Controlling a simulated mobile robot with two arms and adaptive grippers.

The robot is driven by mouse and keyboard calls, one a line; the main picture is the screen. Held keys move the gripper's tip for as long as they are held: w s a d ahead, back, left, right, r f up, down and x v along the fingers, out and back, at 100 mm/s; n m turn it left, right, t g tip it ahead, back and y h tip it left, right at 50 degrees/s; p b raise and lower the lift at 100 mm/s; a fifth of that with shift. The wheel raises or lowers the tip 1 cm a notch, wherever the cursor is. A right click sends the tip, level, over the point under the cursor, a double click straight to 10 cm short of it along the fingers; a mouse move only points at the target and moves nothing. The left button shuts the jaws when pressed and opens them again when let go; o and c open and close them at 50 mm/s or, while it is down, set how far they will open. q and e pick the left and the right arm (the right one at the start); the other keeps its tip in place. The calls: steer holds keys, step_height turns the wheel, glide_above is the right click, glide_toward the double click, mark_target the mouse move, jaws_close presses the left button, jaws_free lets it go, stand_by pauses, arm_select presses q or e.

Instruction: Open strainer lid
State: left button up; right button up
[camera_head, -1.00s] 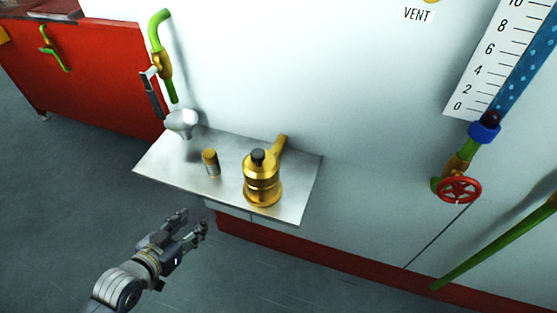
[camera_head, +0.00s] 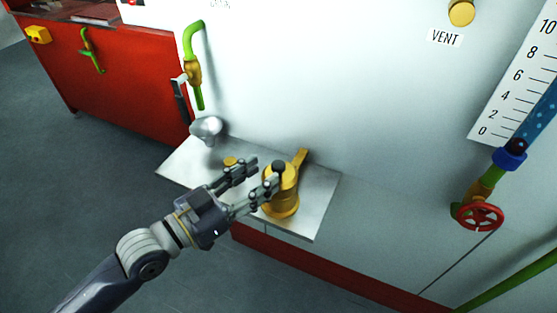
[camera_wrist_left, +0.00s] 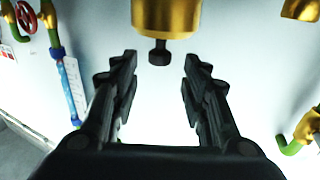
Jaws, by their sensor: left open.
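The brass strainer (camera_head: 283,204) stands upright on a metal shelf (camera_head: 322,195), with a brass pipe arm at its back right. A dark knob (camera_head: 279,167) tops its lid, which looks seated on the body. My left gripper (camera_head: 264,172) is open and empty, its fingers pointing right toward the strainer's top. One finger partly covers the strainer's left side. In the left wrist view, the knob (camera_wrist_left: 159,54) appears upside down, beneath the brass lid (camera_wrist_left: 166,18), in line with the gap between the open fingers. Contact is not visible. My right gripper is out of view.
A small brass cylinder (camera_head: 231,161) on the shelf is mostly hidden behind my left gripper. A grey funnel-like cup (camera_head: 206,128) sits at the shelf's back left under a green pipe (camera_head: 192,45). A red valve wheel (camera_head: 481,217) is at right. The shelf's right end is clear.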

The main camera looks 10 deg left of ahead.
mark_target(273, 168)
arm_select(q)
steer(key=p+x, duration=0.1)
steer(key=x, duration=0.5)
steer(key=shift+s, duration=0.1)
jaws_close()
